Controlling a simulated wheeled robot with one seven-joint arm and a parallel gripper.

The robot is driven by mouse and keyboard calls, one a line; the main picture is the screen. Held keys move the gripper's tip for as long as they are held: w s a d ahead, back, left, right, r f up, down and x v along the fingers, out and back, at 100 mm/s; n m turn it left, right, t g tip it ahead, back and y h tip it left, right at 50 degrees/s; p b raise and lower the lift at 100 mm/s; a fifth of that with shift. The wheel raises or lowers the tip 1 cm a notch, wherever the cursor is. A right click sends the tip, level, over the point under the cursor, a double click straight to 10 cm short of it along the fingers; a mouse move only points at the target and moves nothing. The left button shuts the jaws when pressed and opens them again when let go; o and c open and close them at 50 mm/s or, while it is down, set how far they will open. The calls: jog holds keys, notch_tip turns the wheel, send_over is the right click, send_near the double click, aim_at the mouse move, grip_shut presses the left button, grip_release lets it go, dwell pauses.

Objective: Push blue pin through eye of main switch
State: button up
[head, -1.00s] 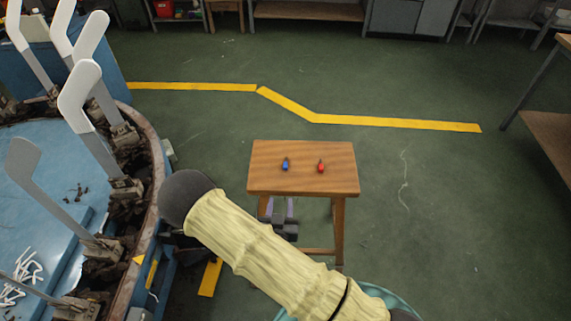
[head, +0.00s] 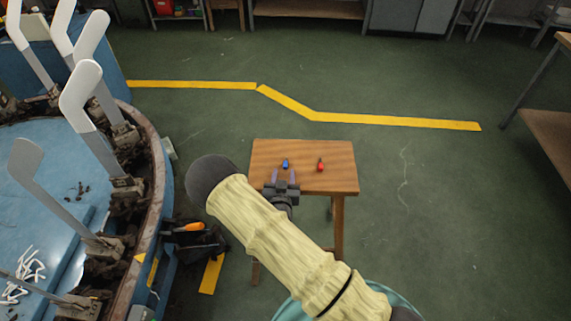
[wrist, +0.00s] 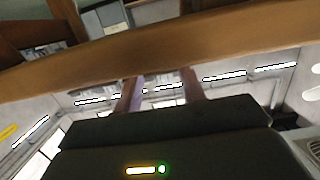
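The blue pin (head: 285,163) lies on the small wooden stool (head: 260,155), left of its middle. My gripper (head: 283,176) is at the stool's front edge, just nearer to me than the blue pin and not touching it in the picture. Its two fingers are apart with nothing between them. In the wrist view the open fingers (wrist: 161,88) point toward a brown wooden edge (wrist: 180,48), and no pin shows there. An orange handle (head: 188,228) on a dark fitting at the machine's side may be the main switch. I cannot make out its eye.
A red pin (head: 320,167) lies on the stool, right of the blue one. The blue round machine (head: 150,170) with upright grey-white boards (head: 80,90) stands at left. A workbench (head: 550,135) is at far right. The green floor behind the stool is clear.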

aim_at(286, 162)
jog(key=shift+w+d+f, duration=0.1)
jog(key=shift+w+f, duration=0.1)
jog(key=shift+w, duration=1.1)
jog(key=shift+w+d+f, duration=0.1)
jog(key=shift+w+f, duration=0.1)
jog(key=shift+w, duration=1.1)
grip_shut()
